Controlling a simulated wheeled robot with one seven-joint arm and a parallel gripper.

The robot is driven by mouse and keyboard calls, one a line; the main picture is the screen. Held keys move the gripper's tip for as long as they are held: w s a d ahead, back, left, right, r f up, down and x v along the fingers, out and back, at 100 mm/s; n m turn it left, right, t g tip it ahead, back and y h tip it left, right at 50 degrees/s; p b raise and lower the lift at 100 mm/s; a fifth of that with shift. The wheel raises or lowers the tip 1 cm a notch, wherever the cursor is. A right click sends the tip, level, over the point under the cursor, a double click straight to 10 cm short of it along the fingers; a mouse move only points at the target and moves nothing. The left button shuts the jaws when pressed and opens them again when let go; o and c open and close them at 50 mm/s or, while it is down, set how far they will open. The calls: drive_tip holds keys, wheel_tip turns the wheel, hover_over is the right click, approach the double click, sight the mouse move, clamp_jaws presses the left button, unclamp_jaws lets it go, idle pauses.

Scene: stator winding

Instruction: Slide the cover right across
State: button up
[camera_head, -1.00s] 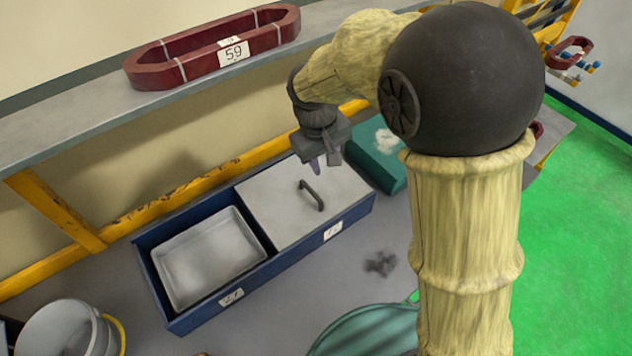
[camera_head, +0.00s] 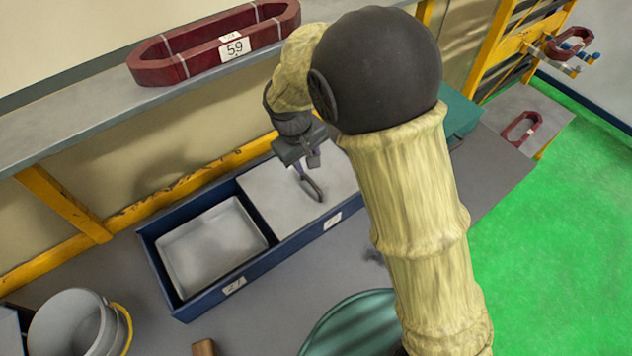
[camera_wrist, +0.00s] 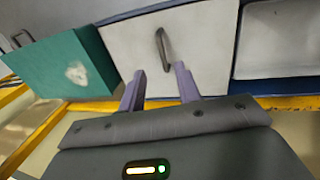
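The cover (camera_head: 265,200) is a flat light-grey lid over the right half of a long blue box (camera_head: 262,266). A dark loop handle (camera_head: 313,188) stands on it. The left half of the box is uncovered and shows a pale tray (camera_head: 212,245). My gripper (camera_head: 307,168) is above the cover beside the handle, fingers pointing down. In the wrist view my gripper (camera_wrist: 159,84) has its purple fingers apart with nothing between them. The handle (camera_wrist: 162,48) lies just past the fingertips on the cover (camera_wrist: 130,42); I see no contact.
A teal box (camera_wrist: 62,65) stands beside the cover's end of the blue box. A shelf (camera_head: 100,112) with a red coil (camera_head: 215,45) overhangs behind. A bucket (camera_head: 72,330) and a green round thing (camera_head: 352,325) are in front. My arm hides the right part of the bench.

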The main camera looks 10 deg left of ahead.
sight(317, 188)
drive_tip(key=f+p, duration=0.1)
drive_tip(key=f, duration=0.3)
drive_tip(key=w+d+f+p, duration=0.1)
drive_tip(key=f, duration=0.3)
drive_tip(key=w+f, duration=0.1)
drive_tip(key=f, duration=0.3)
drive_tip(key=shift+d+p, duration=0.3)
drive_tip(key=shift+p, duration=0.1)
drive_tip(key=shift+s, duration=0.1)
clamp_jaws()
